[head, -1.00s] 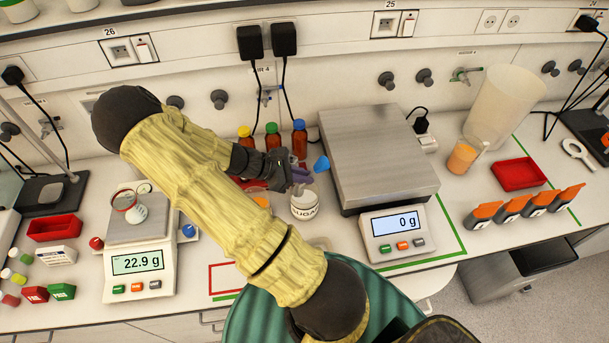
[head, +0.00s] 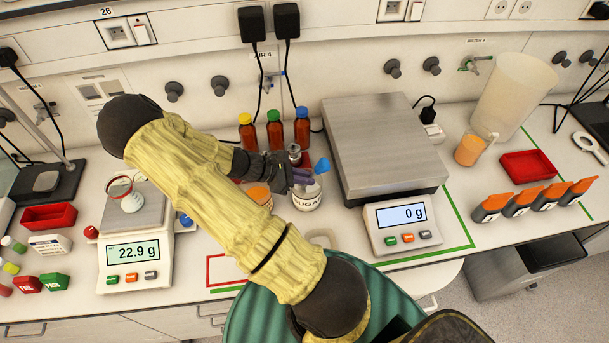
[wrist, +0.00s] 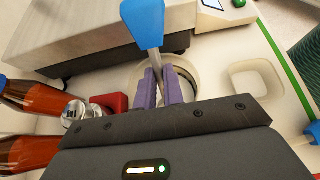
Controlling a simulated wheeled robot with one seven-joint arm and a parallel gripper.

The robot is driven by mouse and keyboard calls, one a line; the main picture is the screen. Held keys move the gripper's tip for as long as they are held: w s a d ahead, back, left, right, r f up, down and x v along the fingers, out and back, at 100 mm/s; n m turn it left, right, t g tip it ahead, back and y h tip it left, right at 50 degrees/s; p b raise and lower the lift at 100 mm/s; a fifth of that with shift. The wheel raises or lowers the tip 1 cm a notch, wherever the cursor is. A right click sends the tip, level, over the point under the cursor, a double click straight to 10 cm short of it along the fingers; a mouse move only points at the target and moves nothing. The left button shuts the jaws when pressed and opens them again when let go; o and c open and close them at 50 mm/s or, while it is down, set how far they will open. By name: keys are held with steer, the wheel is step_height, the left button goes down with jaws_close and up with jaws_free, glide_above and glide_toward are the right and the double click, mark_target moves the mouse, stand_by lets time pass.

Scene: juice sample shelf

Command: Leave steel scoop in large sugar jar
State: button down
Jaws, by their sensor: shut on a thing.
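The large sugar jar (head: 307,197) is white with a "SUGAR" label and stands on the bench left of the large scale. In the wrist view its round open mouth (wrist: 192,82) lies behind my fingers. The steel scoop shows a blue handle end (head: 322,166) and a steel shaft; in the wrist view the blue handle (wrist: 143,22) points up and away. My gripper (head: 300,178) is at the jar's mouth, its purple fingers shut on the scoop's shaft (wrist: 155,62). The scoop's bowl is hidden, so I cannot tell how deep it sits.
The large steel-topped scale (head: 385,150) reads 0 g, close right of the jar. Brown bottles with coloured caps (head: 274,130) stand behind my gripper. A small scale (head: 137,250) reading 22.9 g holds a small jar at left. An orange-filled beaker (head: 468,150) and red tray (head: 528,164) are at right.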

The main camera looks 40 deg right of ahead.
steer(key=shift+f, duration=0.2)
steer(key=c, duration=1.4)
jaws_free()
steer(key=shift+c, duration=0.2)
steer(key=b+v, duration=0.4)
steer(key=v, duration=1.3)
steer(key=shift+a+r, duration=0.15)
steer(key=shift+a, duration=0.1)
steer(key=shift+r, duration=0.1)
